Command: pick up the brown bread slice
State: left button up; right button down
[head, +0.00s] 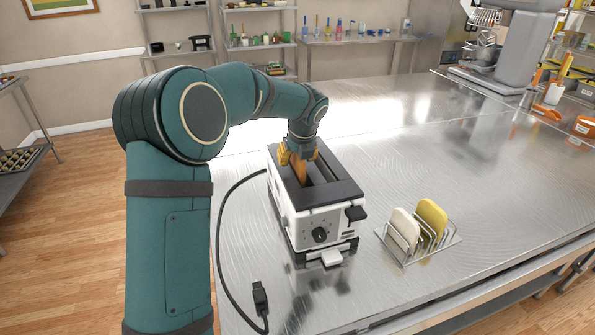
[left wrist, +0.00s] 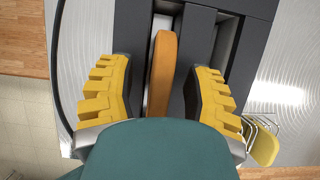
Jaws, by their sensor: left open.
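The brown bread slice (head: 299,170) stands upright in the left slot of a white and dark grey toaster (head: 299,222). My left gripper (head: 299,156) is over the toaster's far part, pointing down at the slice. In the left wrist view the slice (left wrist: 162,70) rises between the two yellow fingers of my left gripper (left wrist: 157,72). The fingers are open, with gaps on both sides of the slice. The lower part of the slice is hidden in the slot and behind my wrist. My right gripper is not in view.
A wire rack (head: 405,257) right of the toaster holds a pale slice (head: 403,229) and a yellow slice (head: 432,218). The toaster's black cord (head: 221,245) lies to its left.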

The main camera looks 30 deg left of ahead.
pick_arm(q)
jog(key=shift+w+a+f, duration=0.1)
jog(key=shift+f, duration=0.15)
grip_shut()
jog(key=shift+r, duration=0.1)
